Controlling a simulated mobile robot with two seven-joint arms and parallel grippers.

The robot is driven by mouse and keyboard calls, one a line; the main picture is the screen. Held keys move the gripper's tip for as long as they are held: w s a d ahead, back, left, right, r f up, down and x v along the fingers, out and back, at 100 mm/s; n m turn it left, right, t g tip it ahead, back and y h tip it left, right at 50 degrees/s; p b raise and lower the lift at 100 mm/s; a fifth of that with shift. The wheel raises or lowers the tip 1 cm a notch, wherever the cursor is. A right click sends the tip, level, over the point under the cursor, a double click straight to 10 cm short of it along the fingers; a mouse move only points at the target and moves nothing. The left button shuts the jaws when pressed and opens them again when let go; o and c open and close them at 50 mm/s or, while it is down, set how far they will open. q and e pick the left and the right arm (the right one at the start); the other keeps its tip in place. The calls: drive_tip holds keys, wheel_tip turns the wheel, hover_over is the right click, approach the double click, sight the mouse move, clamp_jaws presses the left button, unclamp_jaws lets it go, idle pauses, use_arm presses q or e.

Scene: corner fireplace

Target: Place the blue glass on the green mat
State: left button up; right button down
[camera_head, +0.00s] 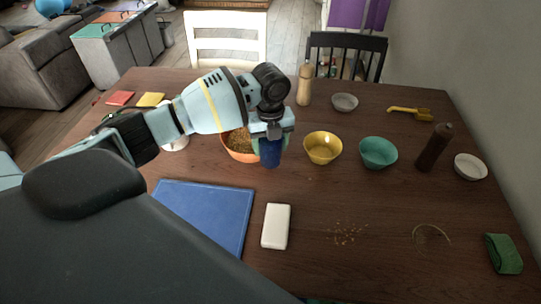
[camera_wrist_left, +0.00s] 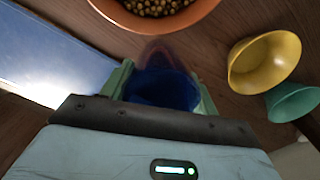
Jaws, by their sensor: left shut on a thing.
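My left gripper (camera_head: 269,143) is shut on the blue glass (camera_head: 270,156) and holds it over the table, in front of the orange bowl. In the left wrist view the blue glass (camera_wrist_left: 165,90) sits between the two green fingers. I cannot tell from the head view how high its base is above the table. No flat green mat shows clearly; a folded dark green cloth (camera_head: 504,254) lies at the right front of the table. My right gripper is not in view.
A blue mat (camera_head: 207,213) and a white block (camera_head: 276,226) lie in front. The orange bowl (camera_head: 240,154), yellow bowl (camera_head: 322,148) and teal bowl (camera_head: 378,152) stand behind. A brown bottle (camera_head: 435,147) stands at right. Crumbs (camera_head: 347,233) and a clear round item (camera_head: 431,236) lie at front right.

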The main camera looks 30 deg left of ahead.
sight(270, 157)
use_arm(q)
drive_tip(key=shift+f, duration=2.4)
drive_tip(key=shift+f, duration=0.15)
drive_tip(key=o, duration=1.1)
wheel_tip(270, 157, up, 12)
drive_tip(key=shift+p, duration=0.35)
drive_tip(key=shift+o, duration=0.5)
